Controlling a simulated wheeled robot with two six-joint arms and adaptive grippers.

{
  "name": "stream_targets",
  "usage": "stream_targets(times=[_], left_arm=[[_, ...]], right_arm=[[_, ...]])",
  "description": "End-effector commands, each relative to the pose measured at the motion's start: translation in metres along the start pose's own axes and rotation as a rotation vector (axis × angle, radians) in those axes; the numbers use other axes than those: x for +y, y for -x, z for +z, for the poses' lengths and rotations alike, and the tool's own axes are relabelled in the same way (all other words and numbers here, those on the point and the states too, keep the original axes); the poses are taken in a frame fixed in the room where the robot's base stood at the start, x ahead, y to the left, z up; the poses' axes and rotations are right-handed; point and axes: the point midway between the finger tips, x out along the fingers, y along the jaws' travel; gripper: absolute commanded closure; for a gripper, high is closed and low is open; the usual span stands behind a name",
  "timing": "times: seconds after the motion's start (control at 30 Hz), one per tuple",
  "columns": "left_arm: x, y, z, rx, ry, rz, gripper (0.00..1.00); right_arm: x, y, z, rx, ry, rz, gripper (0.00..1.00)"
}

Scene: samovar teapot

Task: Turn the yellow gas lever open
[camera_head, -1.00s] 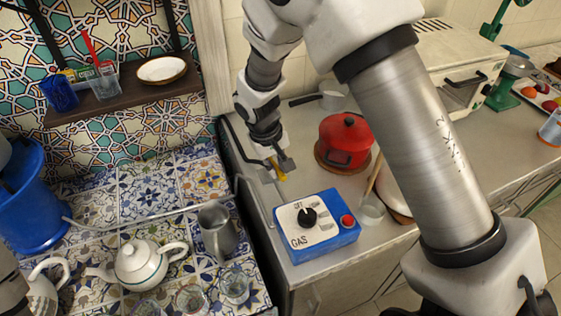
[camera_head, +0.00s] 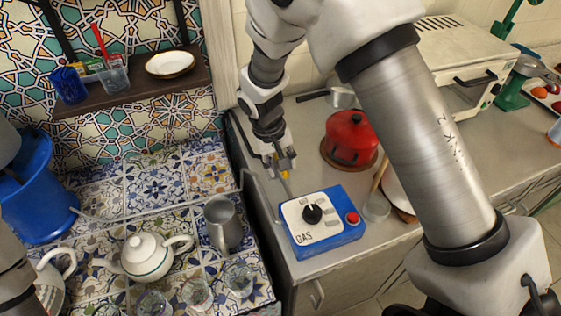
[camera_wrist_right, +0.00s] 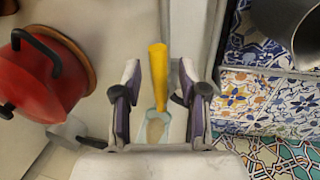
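The yellow gas lever (camera_wrist_right: 159,75) shows in the right wrist view as an upright yellow handle on a pale bluish base. In the head view only a small yellow bit (camera_head: 284,174) shows, mostly hidden by my right gripper (camera_head: 284,165). My right gripper (camera_wrist_right: 160,85) is open, with one finger on each side of the lever; a gap shows on the left, and contact on the right is unclear. The blue gas box (camera_head: 345,236) has a white face marked GAS, a black knob (camera_head: 312,214) and a red button. My left gripper is out of view.
A red pot (camera_head: 350,137) stands behind the gas box, also at the left in the wrist view (camera_wrist_right: 35,85). A metal pitcher (camera_head: 222,225) and a white teapot (camera_head: 146,257) stand on the tiled surface to the left. A thin grey pipe runs along the counter edge.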

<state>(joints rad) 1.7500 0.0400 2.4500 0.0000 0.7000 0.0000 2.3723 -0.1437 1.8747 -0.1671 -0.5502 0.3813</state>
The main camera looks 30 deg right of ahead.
Motion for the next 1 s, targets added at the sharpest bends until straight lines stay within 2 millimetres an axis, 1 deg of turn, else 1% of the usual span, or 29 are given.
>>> stream_targets(times=[0.17,0.27,0.37,0.6,0.7,0.83,1.0], left_arm=[[0.0,0.0,0.0,0.0,0.0,0.0,0.48],[0.0,0.001,0.0,0.0,0.0,0.0,0.48],[0.0,0.001,0.0,0.0,0.0,0.0,0.48],[0.0,0.001,0.0,0.0,0.0,0.0,0.48],[0.0,0.001,0.0,0.0,0.0,0.0,0.48],[0.0,0.0,0.0,0.0,0.0,0.0,0.48],[0.0,0.001,0.0,0.0,0.0,0.0,0.48]], right_arm=[[0.0,0.001,-0.001,0.003,0.001,0.0,0.58],[0.0,0.007,-0.002,0.006,0.001,0.0,0.58],[0.0,0.023,-0.003,0.008,0.0,0.0,0.58],[0.0,0.084,-0.002,0.007,0.0,0.0,0.58],[0.0,0.104,-0.002,0.005,0.001,0.0,0.58],[-0.001,0.118,-0.001,0.002,0.0,0.0,0.58],[-0.001,0.121,-0.001,0.001,0.001,0.0,0.58]])
